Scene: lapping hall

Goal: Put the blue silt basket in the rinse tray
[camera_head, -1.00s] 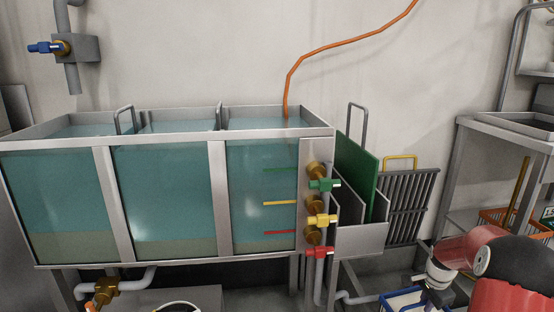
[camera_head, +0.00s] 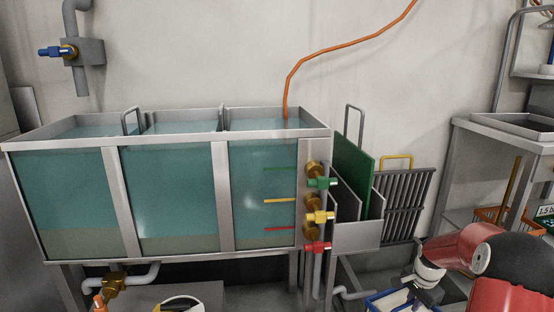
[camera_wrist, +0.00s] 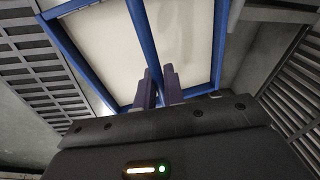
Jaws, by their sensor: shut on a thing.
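The blue silt basket (camera_head: 392,299) shows at the bottom right of the head view, partly cut off by the frame's lower edge. In the wrist view its blue frame (camera_wrist: 219,45) surrounds a pale, flat inside. My gripper (camera_wrist: 158,80) is shut on the blue bar that crosses the basket. In the head view my gripper (camera_head: 428,293) is just right of the basket, under my red and black arm. A shallow steel tray (camera_head: 492,121) sits on the stand at the right edge; I cannot tell for sure that it is the rinse tray.
A long water tank (camera_head: 220,143) with coloured valves fills the left and middle. A rack with a green plate (camera_head: 352,165) and a slatted grey panel (camera_head: 405,205) stand between the tank and the steel stand (camera_head: 445,170). An orange crate (camera_head: 490,215) is on its lower shelf.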

